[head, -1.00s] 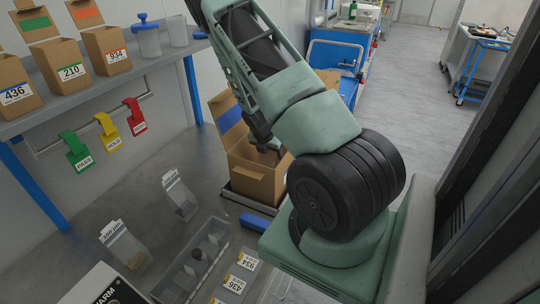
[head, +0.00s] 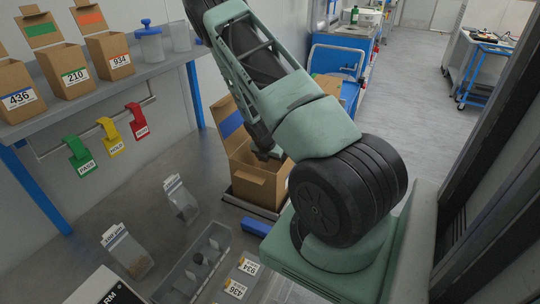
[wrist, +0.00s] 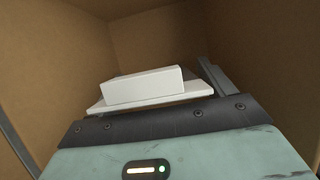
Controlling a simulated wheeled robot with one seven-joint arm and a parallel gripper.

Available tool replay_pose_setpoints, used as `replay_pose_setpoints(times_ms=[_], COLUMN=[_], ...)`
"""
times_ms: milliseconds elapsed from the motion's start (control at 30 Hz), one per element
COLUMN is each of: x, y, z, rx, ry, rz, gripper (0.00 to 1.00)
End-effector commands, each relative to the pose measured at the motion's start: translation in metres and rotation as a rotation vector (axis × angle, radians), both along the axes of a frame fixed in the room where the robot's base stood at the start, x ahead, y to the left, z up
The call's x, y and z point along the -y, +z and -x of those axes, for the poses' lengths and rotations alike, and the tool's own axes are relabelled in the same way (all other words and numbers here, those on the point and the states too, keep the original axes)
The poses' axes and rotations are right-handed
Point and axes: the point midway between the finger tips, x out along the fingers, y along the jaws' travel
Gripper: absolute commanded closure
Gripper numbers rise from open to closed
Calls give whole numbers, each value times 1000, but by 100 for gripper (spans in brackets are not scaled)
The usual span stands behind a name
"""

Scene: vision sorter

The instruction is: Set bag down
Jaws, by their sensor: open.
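My gripper (head: 264,153) reaches down into the open cardboard box (head: 258,186), and the box's front wall and my arm hide most of its fingers. In the wrist view, the brown walls of the box (wrist: 150,40) surround it. A white block on a thin white plate (wrist: 145,87) shows just beyond the gripper's front edge. I cannot tell whether this is part of a bag, or whether it touches the fingers. The jaws are open. Two clear bags with white labels stand on the table: one (head: 128,252) at the lower left, one (head: 181,201) nearer the box.
A clear divided tray (head: 195,265) and yellow-white number cards (head: 237,288) lie in front of the box. A blue block (head: 254,227) lies near my base. A shelf at left holds numbered boxes (head: 75,77); green, yellow and red tags (head: 110,138) hang below it.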

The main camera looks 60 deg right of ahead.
Motion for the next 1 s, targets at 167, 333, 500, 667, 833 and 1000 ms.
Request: replay_pose_setpoints(times_ms=[167, 333, 500, 667, 833, 1000], x=[-8, -21, -33, -41, -45, -46], y=[20, 50, 80, 99, 109, 111], z=[-1, 0, 1, 3, 4, 4], rx=[3, 6, 5, 3, 1, -1], ry=[1, 2, 1, 1, -1, -1], rz=[2, 2, 2, 1, 0, 0], gripper=[18, 18, 18, 18, 18, 18])
